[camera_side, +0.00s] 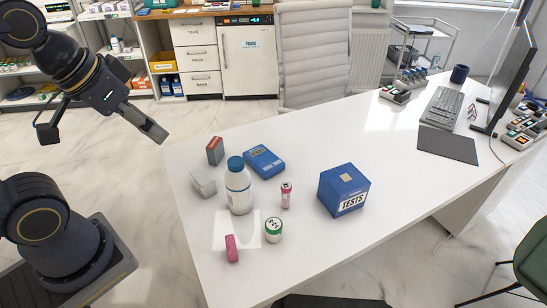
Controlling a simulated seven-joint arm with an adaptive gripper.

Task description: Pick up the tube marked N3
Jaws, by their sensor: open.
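A small tube with a pink-red cap (286,194) stands upright on the white desk, right of a white bottle with a blue cap (238,187). Its label is too small to read, so I cannot tell whether it says N3. A low round jar with a green rim (273,230) sits just in front of it, with dark marks on its lid. My gripper (103,138) is open and empty, its fingers spread wide. It hangs in the air left of the desk's edge, well away from the tube.
A blue TESTS box (343,190) stands right of the tube. A blue pack (264,161), a reddish-brown box (215,151), a white box (203,182) and a pink block (232,248) lie around the bottle. The desk's front right is clear. A white chair (313,50) stands behind.

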